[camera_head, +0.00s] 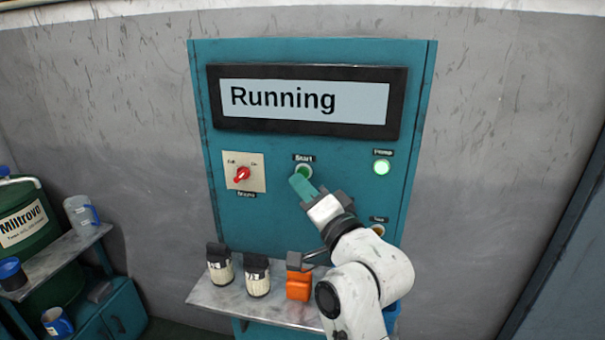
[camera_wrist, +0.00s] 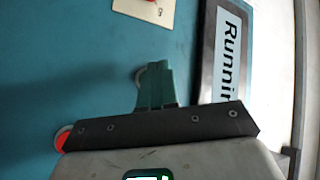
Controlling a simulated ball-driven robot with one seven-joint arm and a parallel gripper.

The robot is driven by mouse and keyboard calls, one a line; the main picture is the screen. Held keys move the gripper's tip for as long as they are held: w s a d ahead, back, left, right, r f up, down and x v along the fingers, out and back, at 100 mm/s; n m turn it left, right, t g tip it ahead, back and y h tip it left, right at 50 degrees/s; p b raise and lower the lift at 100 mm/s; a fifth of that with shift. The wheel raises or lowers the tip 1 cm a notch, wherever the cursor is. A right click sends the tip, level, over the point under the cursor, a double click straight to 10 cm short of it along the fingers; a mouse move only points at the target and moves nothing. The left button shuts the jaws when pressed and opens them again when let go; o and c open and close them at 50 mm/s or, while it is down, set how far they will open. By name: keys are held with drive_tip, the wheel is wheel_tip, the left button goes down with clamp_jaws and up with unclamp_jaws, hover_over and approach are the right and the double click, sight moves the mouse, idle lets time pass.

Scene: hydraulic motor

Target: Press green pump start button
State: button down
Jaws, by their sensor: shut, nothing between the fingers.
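The green start button (camera_head: 304,170) sits under the "Start" label on the teal control panel (camera_head: 275,215). My gripper (camera_head: 299,183) is shut and empty, with its green fingertips at the lower edge of the button. They seem to touch or nearly touch it; I cannot tell exactly. The display (camera_head: 305,102) reads "Running". The lamp (camera_head: 382,168) labelled "Pump" is lit green.
A red rotary switch (camera_head: 242,175) is left of the button. A grey shelf (camera_head: 215,298) below holds two dark-capped bottles (camera_head: 220,264) (camera_head: 257,276) and an orange object (camera_head: 299,286). A green barrel (camera_head: 25,220) and a jug (camera_head: 80,212) stand at the left.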

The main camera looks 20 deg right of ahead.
drive_tip(key=s+a, duration=0.1)
drive_tip(key=s, duration=0.1)
drive_tip(key=s+a+p, duration=0.1)
drive_tip(key=s+a, duration=0.1)
idle(0.3)
idle(0.7)
